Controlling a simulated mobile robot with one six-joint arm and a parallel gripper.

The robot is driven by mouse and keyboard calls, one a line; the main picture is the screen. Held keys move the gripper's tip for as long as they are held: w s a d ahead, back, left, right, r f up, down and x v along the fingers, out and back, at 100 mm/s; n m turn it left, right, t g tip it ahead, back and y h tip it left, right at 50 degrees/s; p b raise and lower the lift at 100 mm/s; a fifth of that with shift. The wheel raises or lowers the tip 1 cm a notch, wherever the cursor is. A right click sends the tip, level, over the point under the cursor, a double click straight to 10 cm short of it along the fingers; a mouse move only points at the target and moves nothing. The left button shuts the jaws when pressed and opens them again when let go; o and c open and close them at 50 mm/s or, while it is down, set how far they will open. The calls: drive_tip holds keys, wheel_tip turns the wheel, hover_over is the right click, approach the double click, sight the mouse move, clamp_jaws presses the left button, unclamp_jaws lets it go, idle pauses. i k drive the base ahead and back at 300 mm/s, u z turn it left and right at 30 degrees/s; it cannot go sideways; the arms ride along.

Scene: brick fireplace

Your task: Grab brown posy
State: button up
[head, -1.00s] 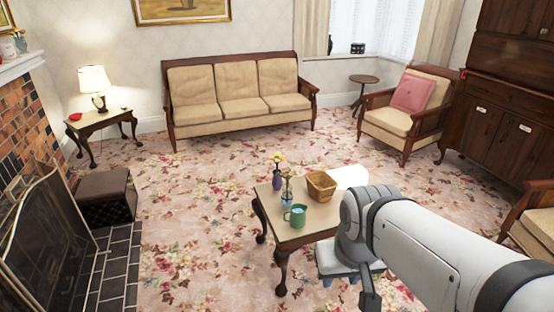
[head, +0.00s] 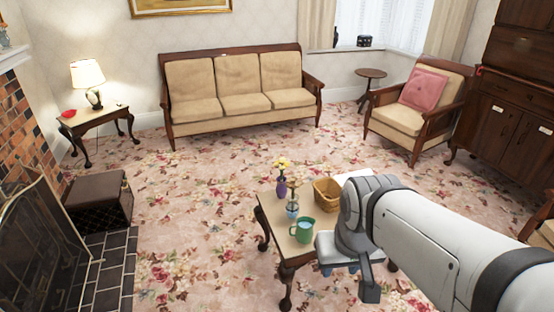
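The brown posy (head: 293,194) stands in a small light-blue glass vase (head: 292,210) on the coffee table (head: 272,212) in the head view. Its blossom is small and partly merges with the yellow flower behind. My gripper (head: 339,271) hangs below my arm at the table's right side, to the right of and nearer than the posy.
A purple vase with yellow flowers (head: 281,187) stands just behind the posy. A green mug (head: 303,231) is in front of it, and a wicker basket (head: 327,193) is to its right. Open carpet (head: 200,220) lies left of the table. A dark footstool (head: 98,199) stands by the fireplace.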

sight(289, 185)
drive_tip(key=u, duration=0.15)
drive_tip(key=i, duration=1.35)
drive_tip(key=z, duration=0.3)
